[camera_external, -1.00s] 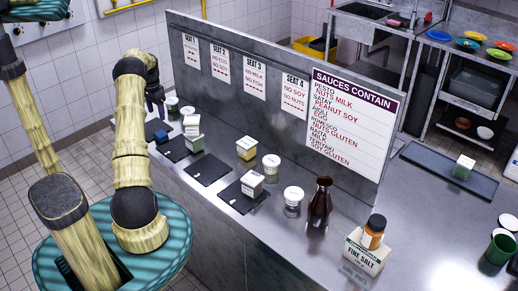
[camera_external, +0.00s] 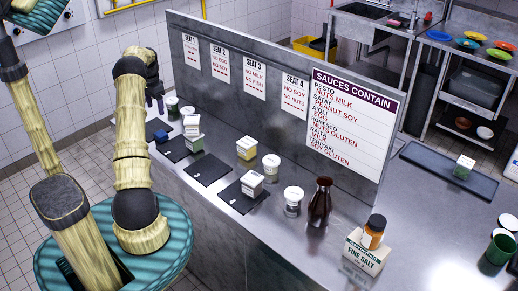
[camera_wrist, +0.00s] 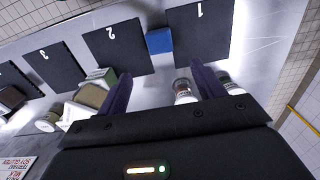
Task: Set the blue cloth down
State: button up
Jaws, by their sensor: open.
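My gripper (camera_external: 154,103) is above the counter, apart from the cloth. In the wrist view its purple fingers (camera_wrist: 162,85) are spread with nothing held between them.
Jars (camera_wrist: 184,91) stand near one finger. The upright partition (camera_external: 262,75) with seat cards runs behind the counter. More jars, a dark bottle (camera_external: 319,203) and a salt box (camera_external: 366,250) stand to the right.

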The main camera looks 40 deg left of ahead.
jog(key=w+d+r, duration=0.2)
jog(key=d, duration=0.8)
jog(key=w+d+r+t, duration=0.1)
jog(key=w+d, duration=0.1)
jog(key=d, duration=0.8)
jog(key=w+d+r, duration=0.2)
jog(key=w+d, duration=0.1)
jog(key=d, duration=0.6)
jog(key=s+d, duration=0.8)
jog(key=d, duration=0.3)
jog(key=s+d+f+t, duration=0.1)
jog(key=s+d, duration=0.7)
jog(key=d, duration=0.3)
jog(key=shift+s+t, duration=0.2)
jog(key=shift+t, duration=0.1)
